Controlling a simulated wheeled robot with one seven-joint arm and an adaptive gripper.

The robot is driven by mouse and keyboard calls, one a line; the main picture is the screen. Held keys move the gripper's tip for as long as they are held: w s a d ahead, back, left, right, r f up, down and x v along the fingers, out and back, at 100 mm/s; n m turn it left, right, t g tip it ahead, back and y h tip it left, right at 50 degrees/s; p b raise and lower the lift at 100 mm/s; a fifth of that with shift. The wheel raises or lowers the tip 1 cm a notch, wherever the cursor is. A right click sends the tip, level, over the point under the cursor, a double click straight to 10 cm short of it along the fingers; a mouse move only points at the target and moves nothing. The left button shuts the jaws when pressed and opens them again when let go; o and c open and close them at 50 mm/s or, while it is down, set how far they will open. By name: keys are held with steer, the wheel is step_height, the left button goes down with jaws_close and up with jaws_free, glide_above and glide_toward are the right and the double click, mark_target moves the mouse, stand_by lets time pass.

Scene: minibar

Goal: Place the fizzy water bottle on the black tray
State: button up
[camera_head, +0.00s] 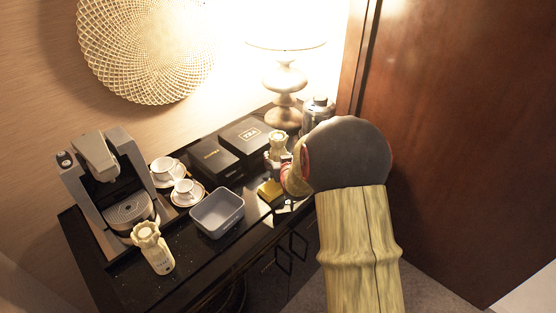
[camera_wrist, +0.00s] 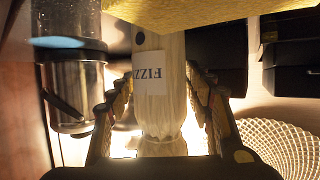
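The fizzy water bottle, cream with a white "FIZZ" label, shows upside down in the wrist view (camera_wrist: 160,80) between the two fingers of my gripper (camera_wrist: 160,85). The fingertips lie close along both its sides; I cannot tell whether they press on it. In the head view, a cream bottle top (camera_head: 278,142) shows just left of my gripper, its lower part hidden. A similar cream bottle (camera_head: 152,248) stands at the counter's front left.
A grey open bin (camera_head: 217,212), white cups on saucers (camera_head: 184,190), black boxes (camera_head: 213,158) and a coffee machine (camera_head: 105,180) crowd the counter. A metal canister (camera_head: 318,110) and a lamp (camera_head: 285,80) stand behind. A brown wooden panel (camera_head: 460,120) is at right.

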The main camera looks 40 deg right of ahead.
steer(key=c, duration=1.2)
steer(key=shift+r, duration=0.1)
steer(key=shift+c, duration=0.2)
